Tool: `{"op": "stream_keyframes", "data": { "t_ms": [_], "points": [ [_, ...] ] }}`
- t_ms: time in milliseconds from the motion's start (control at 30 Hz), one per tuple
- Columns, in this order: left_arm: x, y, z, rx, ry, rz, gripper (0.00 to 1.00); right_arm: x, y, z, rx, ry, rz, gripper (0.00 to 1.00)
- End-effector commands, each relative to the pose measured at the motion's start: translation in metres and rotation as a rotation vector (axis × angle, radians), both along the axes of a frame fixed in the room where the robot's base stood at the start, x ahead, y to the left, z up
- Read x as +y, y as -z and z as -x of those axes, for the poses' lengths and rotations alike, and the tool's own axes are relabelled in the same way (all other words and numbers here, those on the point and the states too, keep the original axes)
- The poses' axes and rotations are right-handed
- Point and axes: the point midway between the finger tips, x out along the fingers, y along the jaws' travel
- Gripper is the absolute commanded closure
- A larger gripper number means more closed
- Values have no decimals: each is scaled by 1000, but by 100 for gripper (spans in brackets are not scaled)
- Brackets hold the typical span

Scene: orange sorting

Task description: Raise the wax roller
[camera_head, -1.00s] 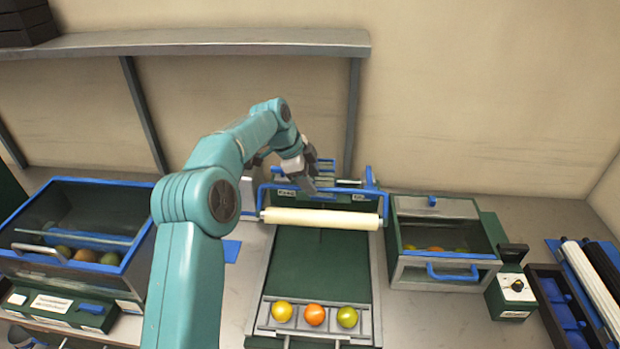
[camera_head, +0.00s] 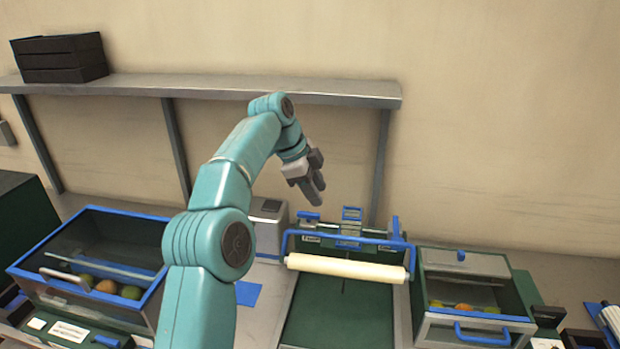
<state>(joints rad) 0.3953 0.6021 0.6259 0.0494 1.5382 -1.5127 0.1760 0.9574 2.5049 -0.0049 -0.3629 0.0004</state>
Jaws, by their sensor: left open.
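The wax roller (camera_head: 346,267) is a cream cylinder lying across the green bed (camera_head: 338,315) of the middle machine. A blue bar handle (camera_head: 345,239) runs just behind and above it, with arms down to both roller ends. My left gripper (camera_head: 316,190) is open and empty. It hangs in the air above and behind the blue handle, apart from it, fingers pointing down. My right gripper is out of view.
A bin with blue rim (camera_head: 75,211) holding fruit stands at left. A green case with a blue front handle (camera_head: 480,335) stands at right. A shelf (camera_head: 220,88) with a dark crate (camera_head: 60,58) runs along the wall. A grey box (camera_head: 268,222) stands left of the machine.

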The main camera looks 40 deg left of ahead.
Motion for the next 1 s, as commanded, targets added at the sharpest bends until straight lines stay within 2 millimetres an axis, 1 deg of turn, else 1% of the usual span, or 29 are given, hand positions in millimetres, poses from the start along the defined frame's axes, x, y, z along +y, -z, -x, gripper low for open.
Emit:
{"op": "stream_keyframes", "data": {
  "t_ms": [33,300,1000],
  "points": [
    [3,-11,4,-2,-1,-1,60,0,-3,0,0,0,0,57],
    [7,-27,11,2,1,1,60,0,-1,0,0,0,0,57],
    [7,-29,13,5,2,2,60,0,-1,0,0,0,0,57]
  ]
}}
